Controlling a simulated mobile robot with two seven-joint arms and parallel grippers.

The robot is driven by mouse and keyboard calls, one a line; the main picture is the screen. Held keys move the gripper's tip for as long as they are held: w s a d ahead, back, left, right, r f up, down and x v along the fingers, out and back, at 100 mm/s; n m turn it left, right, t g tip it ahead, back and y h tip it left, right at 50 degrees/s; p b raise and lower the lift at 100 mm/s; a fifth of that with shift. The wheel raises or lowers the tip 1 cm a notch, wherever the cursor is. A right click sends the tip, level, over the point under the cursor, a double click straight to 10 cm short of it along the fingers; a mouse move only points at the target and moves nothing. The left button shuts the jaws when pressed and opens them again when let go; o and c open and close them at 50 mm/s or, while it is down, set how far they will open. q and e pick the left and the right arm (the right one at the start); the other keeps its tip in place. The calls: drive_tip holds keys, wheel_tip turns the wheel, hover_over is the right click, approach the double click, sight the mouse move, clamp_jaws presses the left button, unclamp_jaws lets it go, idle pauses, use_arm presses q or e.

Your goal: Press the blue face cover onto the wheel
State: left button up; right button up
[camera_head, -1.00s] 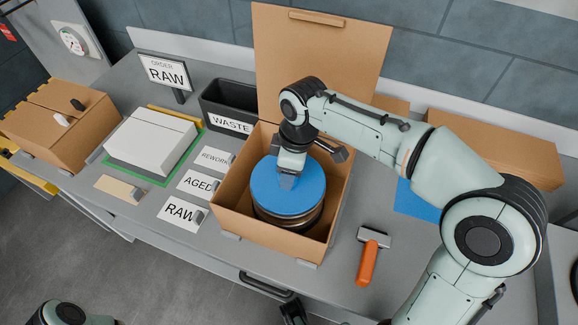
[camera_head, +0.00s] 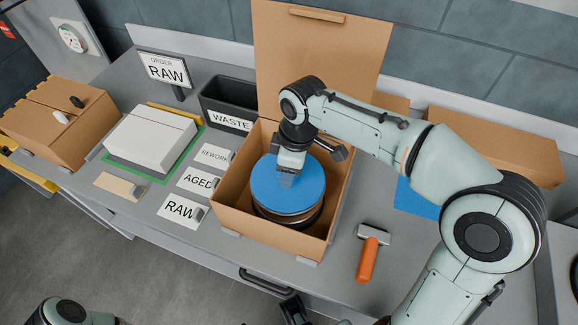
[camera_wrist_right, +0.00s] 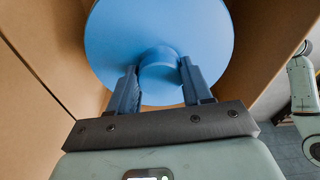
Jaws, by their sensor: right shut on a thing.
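The blue face cover (camera_head: 288,190) is a round disc lying over the wheel (camera_head: 290,219), whose dark and metallic rim shows below it inside the open cardboard box (camera_head: 269,242). In the head view I cannot tell whether the cover is fully seated. My right gripper (camera_head: 288,176) reaches down into the box from above. In the right wrist view my right gripper (camera_wrist_right: 160,82) is shut on the round knob of the blue face cover (camera_wrist_right: 160,30). My left gripper is not clearly in view; only part of an arm shows at the bottom left.
An orange-handled hammer (camera_head: 367,258) lies right of the box. A black WASTE bin (camera_head: 229,103) stands behind left. White cards REWORK, AGED and RAW (camera_head: 182,211) lie left. The box's raised lid (camera_head: 318,55) stands behind my arm. A blue sheet (camera_head: 415,200) lies right.

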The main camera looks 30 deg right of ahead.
drive_tip(key=shift+f, duration=0.35)
idle(0.3)
drive_tip(key=shift+f, duration=0.15)
idle(1.0)
drive_tip(key=o, duration=1)
wheel_tip(320, 180, up, 6)
drive_tip(key=p, duration=0.5)
